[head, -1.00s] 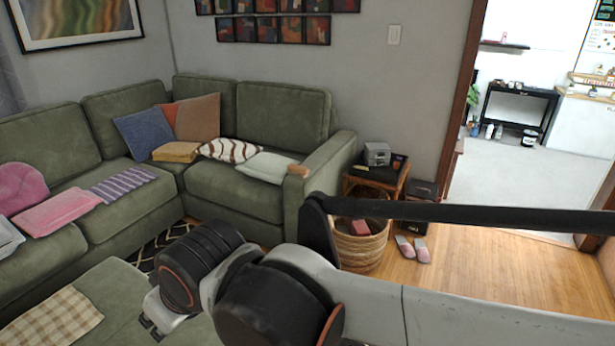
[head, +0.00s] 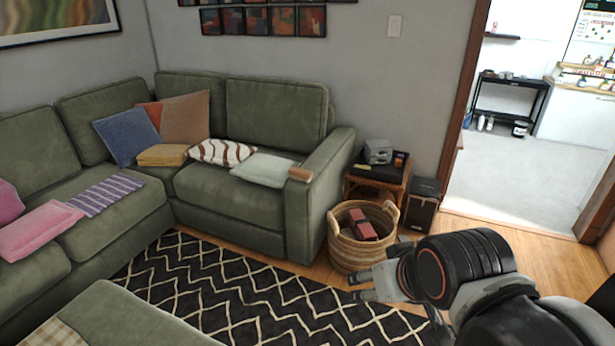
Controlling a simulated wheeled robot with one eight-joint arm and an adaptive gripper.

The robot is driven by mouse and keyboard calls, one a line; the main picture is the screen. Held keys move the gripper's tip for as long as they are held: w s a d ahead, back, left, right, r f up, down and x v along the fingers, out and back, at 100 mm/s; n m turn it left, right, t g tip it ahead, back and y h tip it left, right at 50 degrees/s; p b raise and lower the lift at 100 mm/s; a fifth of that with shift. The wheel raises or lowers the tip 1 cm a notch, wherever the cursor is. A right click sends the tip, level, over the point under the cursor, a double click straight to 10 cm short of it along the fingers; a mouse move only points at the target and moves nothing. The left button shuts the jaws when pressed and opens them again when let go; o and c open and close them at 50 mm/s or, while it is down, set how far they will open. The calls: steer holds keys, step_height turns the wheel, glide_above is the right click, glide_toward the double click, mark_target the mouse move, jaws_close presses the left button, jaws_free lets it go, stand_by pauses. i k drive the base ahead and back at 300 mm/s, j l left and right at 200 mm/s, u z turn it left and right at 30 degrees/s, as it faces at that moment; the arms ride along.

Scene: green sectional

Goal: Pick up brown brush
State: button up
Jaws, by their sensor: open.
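A small brown object (head: 300,174), which looks like the brown brush, lies on the front end of the green sofa's right armrest (head: 330,150). It is too small to make out bristles. My gripper (head: 362,286) is at the lower right of the head view, open, with nothing seen between its fingers. It appears below and to the right of the brown object, clearly apart from it, in front of the basket's base.
A woven basket (head: 341,249) holding a reddish box (head: 362,226) stands beside the sofa. Behind it are a side table (head: 377,187) and a black box (head: 420,205). A green ottoman (head: 120,315) is at the lower left. The patterned rug (head: 230,290) looks clear.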

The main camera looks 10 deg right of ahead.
mark_target(297, 174)
steer(key=z, duration=3.7)
steer(key=u, duration=3.45)
steer(key=i+l+u, duration=0.55)
steer(key=i+l, duration=0.65)
